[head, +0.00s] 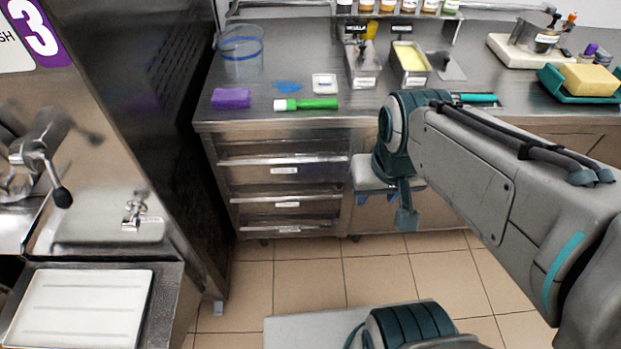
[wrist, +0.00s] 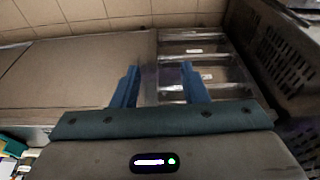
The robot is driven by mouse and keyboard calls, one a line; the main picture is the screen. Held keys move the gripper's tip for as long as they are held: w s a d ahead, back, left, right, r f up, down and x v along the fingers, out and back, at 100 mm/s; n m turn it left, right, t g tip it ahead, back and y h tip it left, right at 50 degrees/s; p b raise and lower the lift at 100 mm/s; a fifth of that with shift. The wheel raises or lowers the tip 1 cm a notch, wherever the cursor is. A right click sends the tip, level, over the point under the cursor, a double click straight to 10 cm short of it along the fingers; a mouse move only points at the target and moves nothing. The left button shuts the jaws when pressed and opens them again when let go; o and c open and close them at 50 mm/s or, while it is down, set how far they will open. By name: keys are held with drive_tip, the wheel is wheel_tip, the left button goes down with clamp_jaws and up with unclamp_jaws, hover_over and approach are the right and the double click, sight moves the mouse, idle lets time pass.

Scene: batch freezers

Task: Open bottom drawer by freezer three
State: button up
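The drawer stack stands under the counter, right of freezer three (head: 110,150), which carries a purple "3" label. It has three metal fronts with labels and handles; all look shut. The bottom drawer (head: 290,226) is the lowest front, just above the floor. In the wrist view the stack is upside down, so the bottom drawer (wrist: 193,36) lies nearest the floor tiles. My gripper (head: 375,198) is to the right of the drawers, in front of the cabinet. Its blue fingers are apart with nothing between them, also in the wrist view (wrist: 160,72). It touches no drawer handle that I can see.
The counter (head: 300,122) above holds a clear tub (head: 240,52), a purple block (head: 231,98), a green marker (head: 306,104) and metal pans (head: 410,63). A white tray (head: 82,308) sits at the freezer's front. Tiled floor (head: 305,270) before the drawers is clear.

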drive_tip(key=w+f+g+h+b, duration=0.25)
drive_tip(key=w+f+b, duration=0.25)
drive_tip(key=f, duration=0.4)
drive_tip(key=w+f+g+h+b, duration=0.1)
drive_tip(key=w+f+h+b, duration=0.2)
drive_tip(key=w+f+b, duration=0.45)
drive_tip(key=n+t+h+b, duration=0.2)
drive_tip(key=n+t+b, duration=1.1)
drive_tip(key=t+b, duration=0.6)
approach(288, 229)
drive_tip(key=shift+g, duration=0.95)
drive_tip(key=b+x, duration=0.2)
drive_tip(key=x, duration=0.1)
drive_tip(key=r+b+x, duration=0.1)
drive_tip(key=x, duration=0.3)
drive_tip(key=b+x, duration=0.2)
drive_tip(key=x, duration=0.1)
drive_tip(key=shift+w+r+b, duration=0.2)
drive_tip(key=shift+w+b, duration=0.1)
drive_tip(key=shift+b, duration=0.05)
clamp_jaws()
